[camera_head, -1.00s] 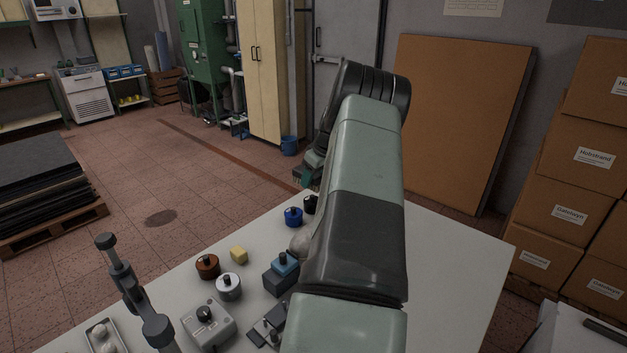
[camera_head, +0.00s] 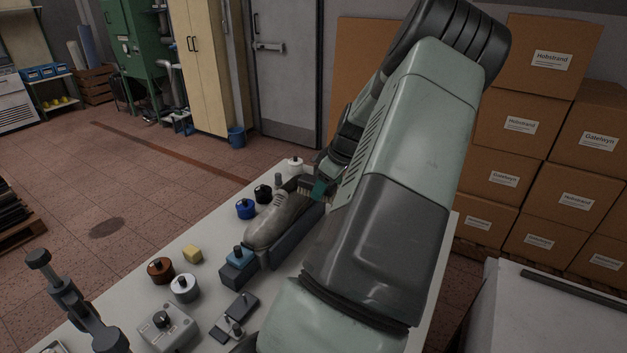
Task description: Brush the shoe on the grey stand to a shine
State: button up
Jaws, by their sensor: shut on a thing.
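A grey-brown shoe (camera_head: 274,222) rests on the long dark grey stand (camera_head: 291,242) near the middle of the table, partly behind my arm. My gripper (camera_head: 326,178) is at the shoe's far end, mostly hidden by my arm. It is shut on a brush (camera_head: 308,186) with a teal part and pale bristles. The bristles are close to the shoe's upper side; I cannot tell whether they touch it.
Blue (camera_head: 245,209), black (camera_head: 263,194), brown (camera_head: 160,270) and silver (camera_head: 184,288) jars stand along the table's left side, near a yellow block (camera_head: 193,254). A blue-topped block (camera_head: 238,262) stands before the stand. A knobbed box (camera_head: 167,327) is at the front.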

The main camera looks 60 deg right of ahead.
jog(key=f, duration=0.4)
jog(key=shift+d+f, duration=0.3)
jog(key=shift+f, duration=0.05)
jog(key=d+f, duration=0.1)
jog(key=d, duration=0.6)
jog(key=shift+d+f, duration=0.25)
jog(key=shift+f, duration=0.1)
jog(key=shift+w, duration=1.1)
jog(key=shift+a, duration=4)
jog(key=d, duration=0.8)
jog(key=v, duration=0.6)
jog(key=shift+r, duration=0.25)
